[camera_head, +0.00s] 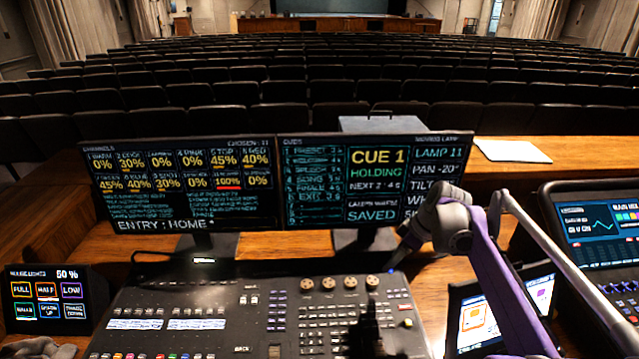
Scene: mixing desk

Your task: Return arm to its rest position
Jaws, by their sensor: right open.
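My right arm comes in from the lower right, with purple and grey links bent over the desk. Its gripper (398,258) is open and empty, above the back edge of the lighting console (240,300), right of the monitor stand. I cannot tell if it touches anything. A grey part of my left arm (40,349) shows at the bottom left corner; its fingers cannot be made out. The left monitor (180,185) reads "ENTRY: HOME". The right monitor (375,180) reads "CUE 1 HOLDING" and "SAVED".
A small touch panel (47,300) stands left of the console. A tablet (500,308) and a second console (600,235) stand at the right, close to my right arm. White papers (512,150) lie on the back ledge. A dark shape (366,330) covers part of the console.

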